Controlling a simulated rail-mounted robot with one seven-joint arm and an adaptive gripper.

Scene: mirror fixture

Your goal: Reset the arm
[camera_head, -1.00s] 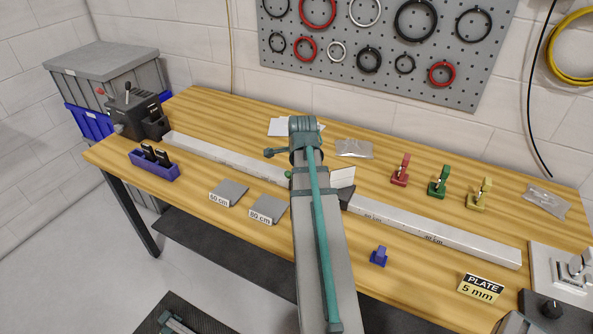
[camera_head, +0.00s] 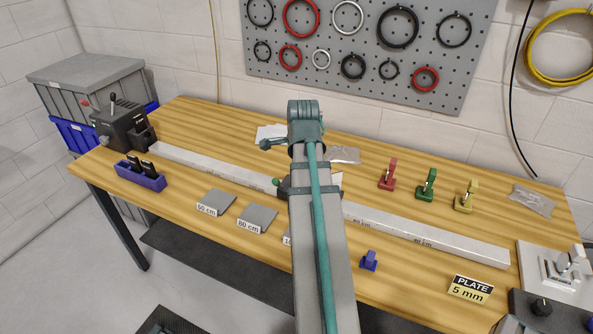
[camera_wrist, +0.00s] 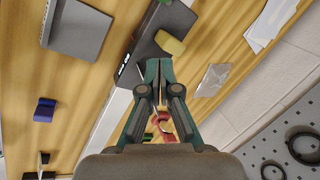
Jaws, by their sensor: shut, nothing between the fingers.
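My arm (camera_head: 318,230) reaches forward over the workbench in the head view and hides part of the long metal rail (camera_head: 420,238). My gripper's fingers are hidden behind the arm in the head view. In the wrist view my gripper (camera_wrist: 160,72) is shut and empty, with its fingertips together above the bench. A red clamp (camera_wrist: 163,125) shows behind the fingers.
Red (camera_head: 387,175), green (camera_head: 426,186) and yellow (camera_head: 466,196) clamps stand at the right. A blue piece (camera_head: 369,261) and a plate sign (camera_head: 470,289) lie near the front edge. Grey plates (camera_head: 257,218) lie left of my arm. A pegboard (camera_head: 365,50) hangs behind.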

